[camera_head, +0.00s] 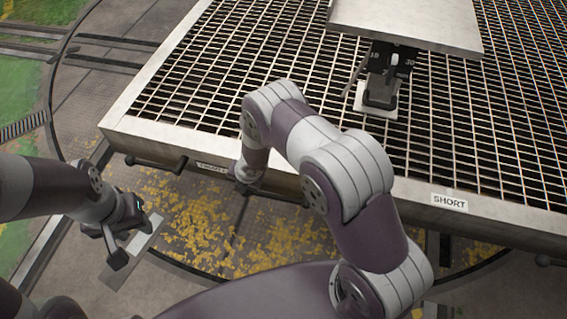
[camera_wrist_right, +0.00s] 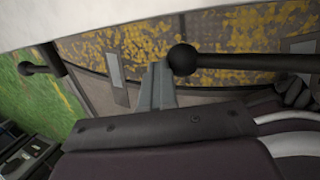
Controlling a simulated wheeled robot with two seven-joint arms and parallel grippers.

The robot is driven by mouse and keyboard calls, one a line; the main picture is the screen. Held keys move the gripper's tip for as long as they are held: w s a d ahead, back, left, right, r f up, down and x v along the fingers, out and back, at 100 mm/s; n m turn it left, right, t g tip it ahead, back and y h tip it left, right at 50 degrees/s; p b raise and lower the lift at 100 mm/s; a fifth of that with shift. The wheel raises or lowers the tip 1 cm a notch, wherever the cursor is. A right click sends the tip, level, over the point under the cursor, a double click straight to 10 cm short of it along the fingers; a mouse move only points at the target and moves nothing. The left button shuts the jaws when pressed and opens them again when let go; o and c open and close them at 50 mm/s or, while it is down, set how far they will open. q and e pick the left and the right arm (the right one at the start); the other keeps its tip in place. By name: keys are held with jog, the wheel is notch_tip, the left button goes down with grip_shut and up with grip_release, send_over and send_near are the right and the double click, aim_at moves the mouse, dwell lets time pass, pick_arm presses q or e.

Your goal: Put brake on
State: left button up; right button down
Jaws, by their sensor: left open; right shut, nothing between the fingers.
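A black ball-ended lever (camera_head: 160,163) sticks out under the table's front edge at the left. Which lever is the brake I cannot tell. In the right wrist view, a black rod with a ball end (camera_wrist_right: 183,59) comes in from the right, and another black handle (camera_wrist_right: 40,68) shows at the left. My right gripper (camera_wrist_right: 157,85) is shut and empty, its grey fingertips just left of the ball; I cannot tell whether they touch. In the head view it is hidden at the table's edge. My left gripper (camera_head: 130,240) is open and empty, low over the floor at the left.
A large grated table (camera_head: 125,128) fills the right and top. It bears a grey raised plate (camera_head: 405,22) on a black post (camera_head: 380,88). A "SHORT" label (camera_head: 450,202) is on its front edge; another label (camera_head: 212,167) is partly hidden. Yellow-speckled floor (camera_head: 195,215) lies below.

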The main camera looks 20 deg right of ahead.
jog(key=shift+s+d+f, duration=0.15)
jog(key=shift+s+f, duration=0.25)
jog(key=a+r+p, duration=0.3)
jog(key=r+p, duration=0.6)
jog(key=r, duration=0.5)
jog(key=shift+w+r, duration=0.25)
jog(key=shift+w, duration=0.15)
